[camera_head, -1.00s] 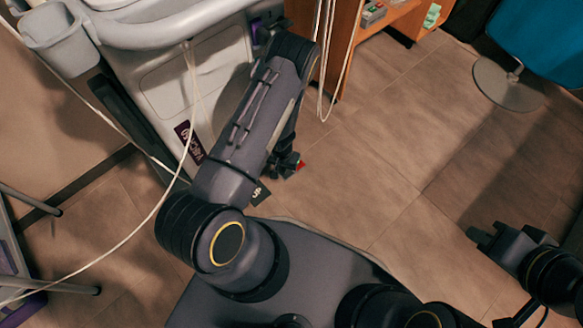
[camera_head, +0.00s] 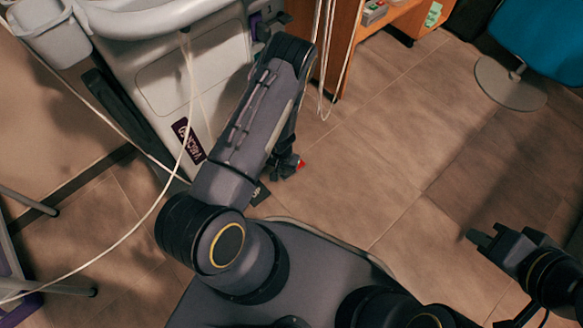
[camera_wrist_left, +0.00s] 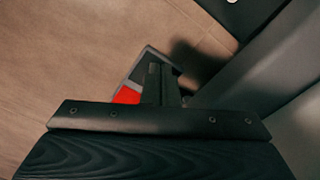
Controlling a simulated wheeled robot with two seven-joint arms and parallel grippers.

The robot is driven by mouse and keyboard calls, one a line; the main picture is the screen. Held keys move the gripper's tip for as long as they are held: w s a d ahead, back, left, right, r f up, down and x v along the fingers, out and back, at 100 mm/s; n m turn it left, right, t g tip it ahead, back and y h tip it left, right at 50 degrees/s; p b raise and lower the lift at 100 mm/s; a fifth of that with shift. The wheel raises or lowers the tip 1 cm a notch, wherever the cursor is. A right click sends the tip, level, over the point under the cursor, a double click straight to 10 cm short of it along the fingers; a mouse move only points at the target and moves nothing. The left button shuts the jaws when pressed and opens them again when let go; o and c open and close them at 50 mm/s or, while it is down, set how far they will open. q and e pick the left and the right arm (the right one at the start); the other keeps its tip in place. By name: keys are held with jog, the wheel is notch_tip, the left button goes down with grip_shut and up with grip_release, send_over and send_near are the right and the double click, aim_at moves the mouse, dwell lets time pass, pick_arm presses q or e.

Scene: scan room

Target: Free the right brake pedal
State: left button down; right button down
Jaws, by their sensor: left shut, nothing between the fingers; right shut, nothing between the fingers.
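In the left wrist view the red part (camera_wrist_left: 127,96) lies on a grey and black piece, just left of my shut left gripper (camera_wrist_left: 161,84). The fingers hold nothing and overlap the pedal in the picture; I cannot tell whether they touch it. My right gripper (camera_head: 480,238) is shut and empty above the floor at the right.
A white cable (camera_head: 130,233) hangs across the left side. A wooden cabinet (camera_head: 342,50) stands behind my left arm, with cables hanging at its side. A blue chair (camera_head: 545,40) with a round base (camera_head: 510,88) is at the upper right. The middle floor is clear.

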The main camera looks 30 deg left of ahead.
pick_arm(q)
jog(key=shift+f+b, duration=0.4)
jog(key=shift+f, duration=0.05)
jog(key=shift+r+p, duration=2.65)
jog(key=shift+r, duration=0.95)
